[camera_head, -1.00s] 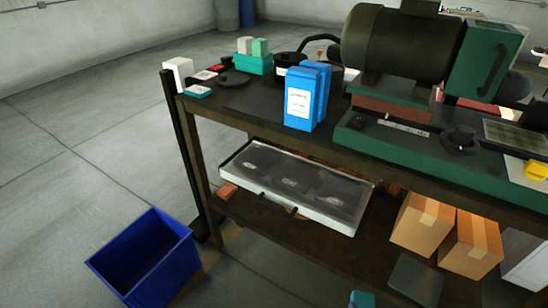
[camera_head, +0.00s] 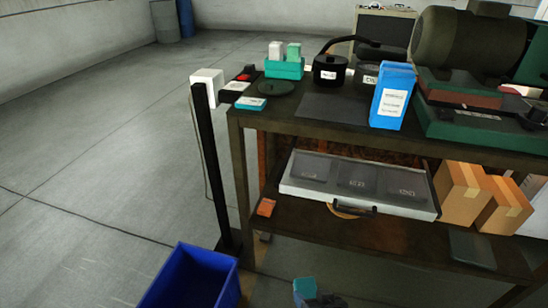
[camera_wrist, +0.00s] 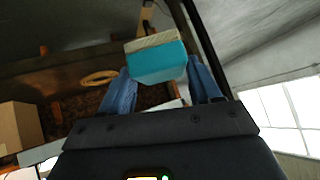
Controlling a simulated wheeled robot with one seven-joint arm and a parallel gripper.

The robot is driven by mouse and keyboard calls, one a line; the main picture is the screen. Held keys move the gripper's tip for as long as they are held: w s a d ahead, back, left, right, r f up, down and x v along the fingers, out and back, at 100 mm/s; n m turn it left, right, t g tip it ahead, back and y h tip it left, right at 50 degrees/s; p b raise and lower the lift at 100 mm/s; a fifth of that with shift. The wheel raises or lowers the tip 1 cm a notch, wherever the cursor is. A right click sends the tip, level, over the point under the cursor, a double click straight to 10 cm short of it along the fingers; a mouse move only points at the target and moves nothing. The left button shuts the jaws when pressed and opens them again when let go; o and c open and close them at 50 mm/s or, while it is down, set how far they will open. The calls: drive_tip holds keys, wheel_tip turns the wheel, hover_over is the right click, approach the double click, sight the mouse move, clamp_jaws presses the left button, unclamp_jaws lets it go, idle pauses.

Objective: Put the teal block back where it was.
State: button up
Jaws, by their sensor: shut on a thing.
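The teal block (camera_wrist: 157,65) with a tan face is between the two blue fingers of my gripper (camera_wrist: 160,82) in the wrist view; the gripper is shut on it. In the head view, the teal block (camera_head: 303,286) shows at the bottom edge, in front of and below the bench (camera_head: 330,142). Most of my gripper is cut off there. On the bench top, a teal holder (camera_head: 285,70) carries a white and a green block. The pulled-out tray (camera_head: 428,212) below the bench top has three dark labelled compartments. Which place the block came from does not show.
A blue bin (camera_head: 195,275) stands on the floor left of the bench. A black post (camera_head: 212,160) stands at the bench's left corner. A blue box (camera_head: 392,96) and black pots (camera_head: 329,70) are on top. Cardboard boxes (camera_head: 462,193) fill the lower shelf's right side.

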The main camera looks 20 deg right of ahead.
drive_tip(key=f+b, duration=0.1)
drive_tip(key=f, duration=0.1)
drive_tip(key=a+f+b, duration=0.1)
drive_tip(key=f+b, duration=0.1)
drive_tip(key=shift+w+f, duration=0.2)
drive_tip(key=shift+r, duration=0.3)
drive_tip(key=shift+s, duration=0.15)
